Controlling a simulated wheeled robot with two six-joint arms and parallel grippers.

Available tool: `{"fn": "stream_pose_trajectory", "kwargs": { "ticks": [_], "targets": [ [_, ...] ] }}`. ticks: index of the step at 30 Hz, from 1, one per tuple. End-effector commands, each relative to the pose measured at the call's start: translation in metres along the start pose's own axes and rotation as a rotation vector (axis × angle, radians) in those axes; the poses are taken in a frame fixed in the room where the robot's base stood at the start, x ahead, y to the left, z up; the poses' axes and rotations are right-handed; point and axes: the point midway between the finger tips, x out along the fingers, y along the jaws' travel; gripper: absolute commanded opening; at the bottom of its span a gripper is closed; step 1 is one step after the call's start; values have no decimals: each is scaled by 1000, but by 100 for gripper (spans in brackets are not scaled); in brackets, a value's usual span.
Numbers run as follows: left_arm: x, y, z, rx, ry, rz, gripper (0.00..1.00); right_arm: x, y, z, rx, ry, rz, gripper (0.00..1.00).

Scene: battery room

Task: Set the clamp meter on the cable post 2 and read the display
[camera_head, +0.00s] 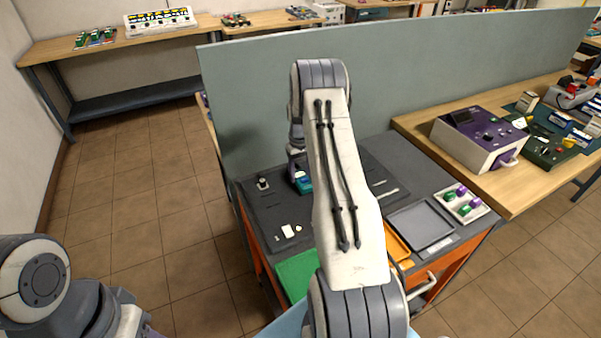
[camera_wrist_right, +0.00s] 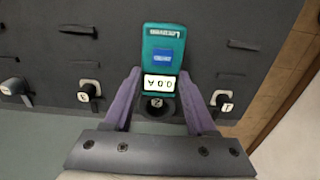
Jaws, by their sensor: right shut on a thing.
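The clamp meter (camera_wrist_right: 162,48) is teal with a blue panel and a lit display (camera_wrist_right: 159,84) that appears to read 0.0 A. It also shows in the head view (camera_head: 304,184), over the back of the dark cart top. My right gripper (camera_wrist_right: 158,88) is shut on it, a purple finger on each side. The cable post marked 2 (camera_wrist_right: 156,104) shows between the fingers, right by the display end. Whether the meter's jaws are around the post is hidden. Of my left arm only links show at the lower left in the head view; its fingertips are out of view.
Other labelled posts (camera_wrist_right: 88,90) and (camera_wrist_right: 223,100) stand on both sides. The cart top holds a grey tray (camera_head: 420,226), a green mat (camera_head: 297,272) and a white box of coloured parts (camera_head: 461,204). A grey-green partition (camera_head: 400,90) stands behind. A purple instrument (camera_head: 478,138) is on the right bench.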

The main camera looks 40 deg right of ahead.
Motion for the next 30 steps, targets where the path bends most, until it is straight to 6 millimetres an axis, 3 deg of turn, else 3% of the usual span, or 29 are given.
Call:
{"fn": "stream_pose_trajectory", "kwargs": {
  "ticks": [26,27,30],
  "targets": [
    [8,-1,0,0,0,0,50,12,0,0,0,1,0,0],
    [7,0,0,0,0,0,50,11,0,-1,0,1,0,69],
    [7,0,0,0,0,0,50,11,0,0,0,1,0,69]
  ]
}}
